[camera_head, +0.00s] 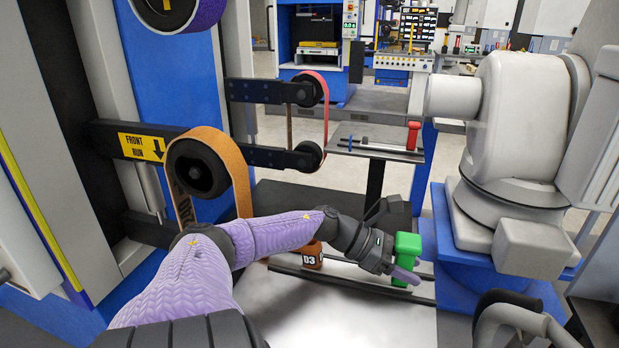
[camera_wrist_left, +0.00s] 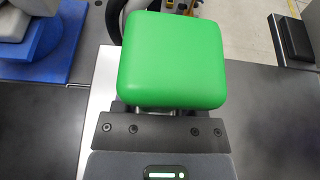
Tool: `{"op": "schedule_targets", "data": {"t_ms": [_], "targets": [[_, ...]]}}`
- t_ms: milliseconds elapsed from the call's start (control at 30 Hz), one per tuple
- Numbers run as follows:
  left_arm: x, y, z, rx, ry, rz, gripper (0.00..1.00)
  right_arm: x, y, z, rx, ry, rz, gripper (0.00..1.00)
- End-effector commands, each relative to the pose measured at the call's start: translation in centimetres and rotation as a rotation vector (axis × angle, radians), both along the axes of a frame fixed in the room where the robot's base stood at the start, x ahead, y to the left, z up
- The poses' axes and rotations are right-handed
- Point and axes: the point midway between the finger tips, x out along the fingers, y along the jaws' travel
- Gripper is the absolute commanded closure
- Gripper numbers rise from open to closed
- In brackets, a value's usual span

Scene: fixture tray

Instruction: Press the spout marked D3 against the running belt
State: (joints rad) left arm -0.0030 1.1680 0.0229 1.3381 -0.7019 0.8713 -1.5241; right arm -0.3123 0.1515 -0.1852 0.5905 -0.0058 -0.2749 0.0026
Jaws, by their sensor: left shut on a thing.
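The spout marked D3 (camera_head: 311,258) is an orange-brown piece standing at a dark rail on the pale tray (camera_head: 335,318); my left arm hides part of it. My left gripper (camera_head: 397,267) is to the right of it and is shut on a different thing, a green block-like piece (camera_head: 407,246). In the left wrist view the green piece (camera_wrist_left: 172,62) fills the middle, just beyond the gripper. The orange belt (camera_head: 236,172) runs round a black wheel to the left of the tray. Whether it is running cannot be told. My right gripper is not in view.
A sign reading FRONT RUN (camera_head: 141,147) is on the belt machine. A red belt (camera_head: 319,95) is farther back. A red piece (camera_head: 413,136) stands on a table behind. A large white robot arm (camera_head: 515,140) on a blue base stands at the right. The tray's front is clear.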

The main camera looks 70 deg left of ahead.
Motion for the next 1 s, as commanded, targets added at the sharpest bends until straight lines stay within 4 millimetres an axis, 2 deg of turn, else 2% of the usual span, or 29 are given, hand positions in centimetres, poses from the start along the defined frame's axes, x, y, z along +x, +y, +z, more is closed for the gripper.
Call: {"op": "schedule_targets", "data": {"t_ms": [100, 200, 800, 833, 1000], "targets": [[1.3, -1.2, -0.7, 0.0, 0.002, -0.005, 1.0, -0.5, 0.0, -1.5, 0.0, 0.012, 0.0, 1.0], [2.1, -1.8, -0.5, 0.001, 0.001, -0.004, 1.0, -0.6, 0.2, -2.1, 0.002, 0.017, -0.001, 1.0], [2.6, -2.3, 0.0, -0.002, -0.001, -0.003, 1.0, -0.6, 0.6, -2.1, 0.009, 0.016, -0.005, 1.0], [2.6, -2.3, 0.0, -0.002, -0.001, -0.003, 0.45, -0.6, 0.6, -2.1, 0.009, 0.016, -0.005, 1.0], [2.6, -2.3, 0.1, -0.003, -0.002, -0.003, 0.09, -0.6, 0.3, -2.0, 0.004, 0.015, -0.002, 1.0]]}}
